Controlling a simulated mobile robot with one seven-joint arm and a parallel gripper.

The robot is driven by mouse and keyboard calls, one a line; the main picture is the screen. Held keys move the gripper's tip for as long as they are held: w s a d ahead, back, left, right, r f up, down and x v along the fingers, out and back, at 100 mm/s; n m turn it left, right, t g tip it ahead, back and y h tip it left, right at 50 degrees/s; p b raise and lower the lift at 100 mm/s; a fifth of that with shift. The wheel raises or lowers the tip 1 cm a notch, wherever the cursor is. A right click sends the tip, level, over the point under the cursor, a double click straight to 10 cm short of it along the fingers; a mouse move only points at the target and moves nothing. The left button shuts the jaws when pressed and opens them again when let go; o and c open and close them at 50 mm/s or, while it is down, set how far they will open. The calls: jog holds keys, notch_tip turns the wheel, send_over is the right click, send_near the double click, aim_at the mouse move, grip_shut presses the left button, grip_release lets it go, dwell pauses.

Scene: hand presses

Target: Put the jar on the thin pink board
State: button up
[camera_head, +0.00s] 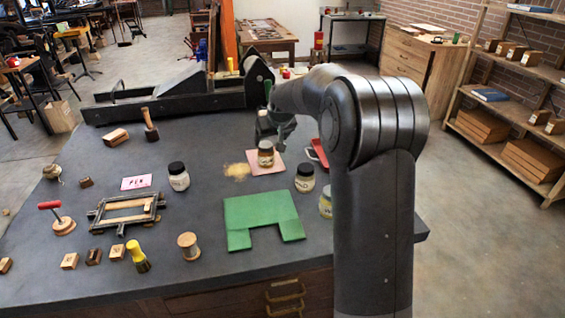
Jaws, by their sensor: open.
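A small jar (265,154) with brown contents and a dark lid stands upright on the thin pink board (278,168), which lies flat on the dark bench. The board shows around the jar's base. My gripper (269,137) is open just above and behind the jar's lid. The gap between the fingers and the lid is too small to judge, so I cannot tell whether they touch. My arm hides part of the bench to the right.
Other jars stand nearby: a white one with a black lid (178,177), a labelled one (305,179) and one partly behind my arm (325,204). A green board (262,218) lies in front. A red tray (317,152) and a sawdust pile (237,171) flank the pink board.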

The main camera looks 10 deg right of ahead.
jog(key=s+r, duration=0.3)
jog(key=s, duration=0.8)
jog(key=s+a+r+m+h, duration=0.1)
jog(key=s+r, duration=0.3)
jog(key=s, duration=0.6)
jog(key=s+r, duration=0.3)
jog(key=s, duration=0.8)
jog(key=s+f+g, duration=0.1)
jog(key=s+f, duration=0.3)
jog(key=s, duration=0.9)
jog(key=shift+d+m, duration=0.25)
jog(key=shift+m, duration=0.15)
